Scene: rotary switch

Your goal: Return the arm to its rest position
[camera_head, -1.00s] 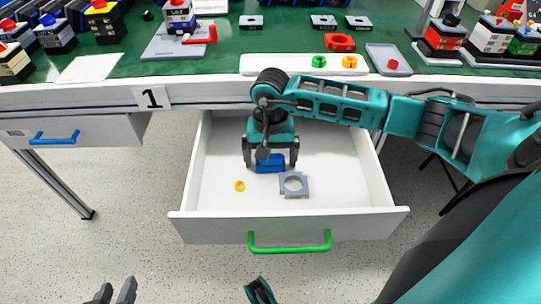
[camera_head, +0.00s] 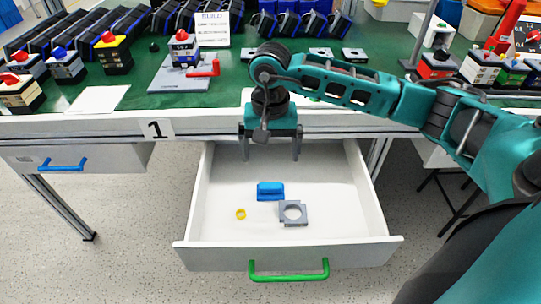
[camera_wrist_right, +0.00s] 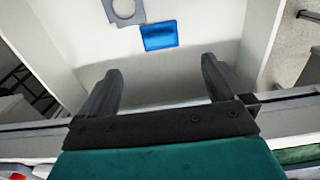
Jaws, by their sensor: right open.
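My right gripper (camera_head: 271,150) is open and empty above the back part of the open white drawer (camera_head: 336,215). Its two fingers point down, apart from the drawer's contents, and they also show in the right wrist view (camera_wrist_right: 160,85). My right arm reaches in from the right, over the table edge. A blue block (camera_head: 270,191) lies on the drawer floor in front of the gripper, and it also shows in the right wrist view (camera_wrist_right: 159,36). My left gripper is not in view.
The drawer has a green handle (camera_head: 289,277). A closed drawer with a blue handle (camera_head: 62,165) is at left. The green tabletop (camera_head: 130,95) holds several assembled switches and parts.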

